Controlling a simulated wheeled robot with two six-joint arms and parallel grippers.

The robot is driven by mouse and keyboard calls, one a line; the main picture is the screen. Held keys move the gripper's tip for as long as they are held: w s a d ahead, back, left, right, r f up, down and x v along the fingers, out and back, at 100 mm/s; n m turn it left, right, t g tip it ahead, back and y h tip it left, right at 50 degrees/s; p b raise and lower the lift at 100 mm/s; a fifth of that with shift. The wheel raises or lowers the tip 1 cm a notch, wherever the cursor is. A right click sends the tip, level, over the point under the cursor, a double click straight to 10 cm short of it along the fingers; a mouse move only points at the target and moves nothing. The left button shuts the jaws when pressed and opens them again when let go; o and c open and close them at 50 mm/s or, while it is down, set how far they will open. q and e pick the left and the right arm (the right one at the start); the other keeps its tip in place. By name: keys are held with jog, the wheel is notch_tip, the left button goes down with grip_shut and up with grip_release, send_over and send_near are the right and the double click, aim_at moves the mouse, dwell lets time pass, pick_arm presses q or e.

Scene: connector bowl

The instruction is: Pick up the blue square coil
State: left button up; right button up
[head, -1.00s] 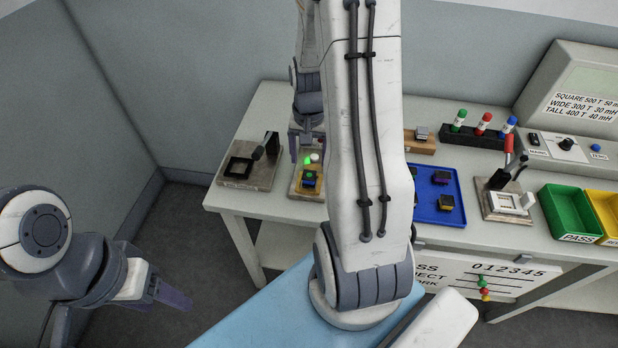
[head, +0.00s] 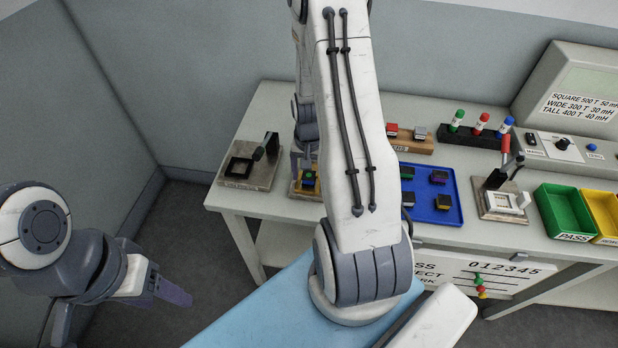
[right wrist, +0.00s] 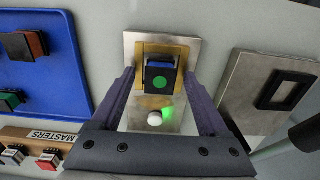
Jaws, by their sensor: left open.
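The blue square coil (right wrist: 161,66) sits in a yellow nest (right wrist: 183,50) on a metal plate. Its near face is dark with a green dot. It also shows small in the head view (head: 308,179), just below my right gripper (head: 303,160). In the right wrist view my right gripper (right wrist: 160,76) is open, with one finger on each side of the coil and a visible gap to it. My left gripper (head: 172,289) is open and empty at the lower left of the head view, away from the bench.
A white button and a green glow (right wrist: 168,114) are on the same plate. A blue tray (head: 452,212) with several coils lies to the right, beyond my arm. A metal fixture with a dark frame (head: 240,168) stands to the left. A wooden masters rack (head: 425,146) is behind the tray.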

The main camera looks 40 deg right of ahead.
grip_shut()
